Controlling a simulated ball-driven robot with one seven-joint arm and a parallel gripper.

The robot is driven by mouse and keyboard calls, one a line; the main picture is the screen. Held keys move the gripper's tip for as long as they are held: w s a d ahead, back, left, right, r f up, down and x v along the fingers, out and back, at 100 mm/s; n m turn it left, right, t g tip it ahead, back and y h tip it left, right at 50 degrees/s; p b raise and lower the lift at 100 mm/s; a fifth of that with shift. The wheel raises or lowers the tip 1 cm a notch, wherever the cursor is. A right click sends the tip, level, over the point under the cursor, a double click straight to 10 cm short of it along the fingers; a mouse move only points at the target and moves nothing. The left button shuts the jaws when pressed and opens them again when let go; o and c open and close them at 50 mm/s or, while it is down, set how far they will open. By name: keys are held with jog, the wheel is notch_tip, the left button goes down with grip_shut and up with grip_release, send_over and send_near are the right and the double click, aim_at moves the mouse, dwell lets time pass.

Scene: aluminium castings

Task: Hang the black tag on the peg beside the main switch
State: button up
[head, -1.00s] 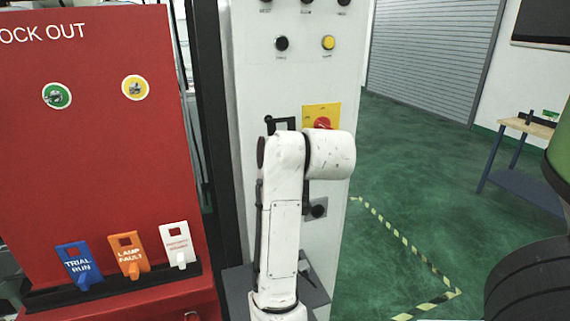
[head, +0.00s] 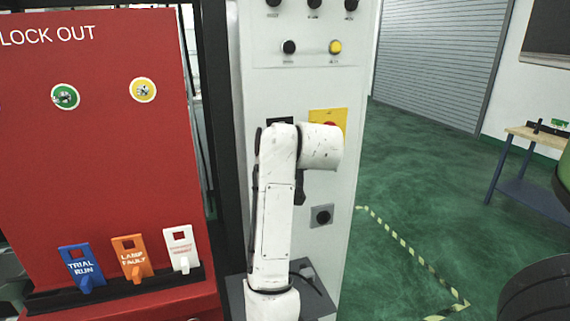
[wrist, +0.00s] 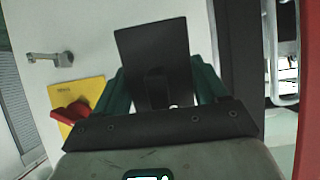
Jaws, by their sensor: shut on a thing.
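My gripper (wrist: 162,82) is shut on the black tag (wrist: 152,40), which stands out between its two green fingers in the wrist view. In the head view only the upper edge of the black tag (head: 279,121) shows above my arm, in front of the white cabinet. The main switch is a red knob (wrist: 70,114) on a yellow plate (wrist: 88,92), left of the tag in the wrist view. In the head view the yellow plate (head: 327,117) is partly behind my arm.
The red lockout board (head: 100,170) at the left holds a blue tag (head: 80,266), an orange tag (head: 131,257) and a white tag (head: 181,248).

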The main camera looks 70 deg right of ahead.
jog(key=shift+r+x, duration=0.25)
jog(key=shift+x, duration=1.2)
jog(key=shift+d, duration=0.1)
jog(key=o, duration=1.1)
jog(key=shift+f, duration=0.1)
jog(key=b+v, duration=0.1)
jog(key=v, duration=0.9)
jog(key=shift+a+r+b, duration=0.25)
jog(key=shift+a+b, duration=0.05)
jog(key=shift+b, duration=0.05)
jog(key=shift+s, duration=0.1)
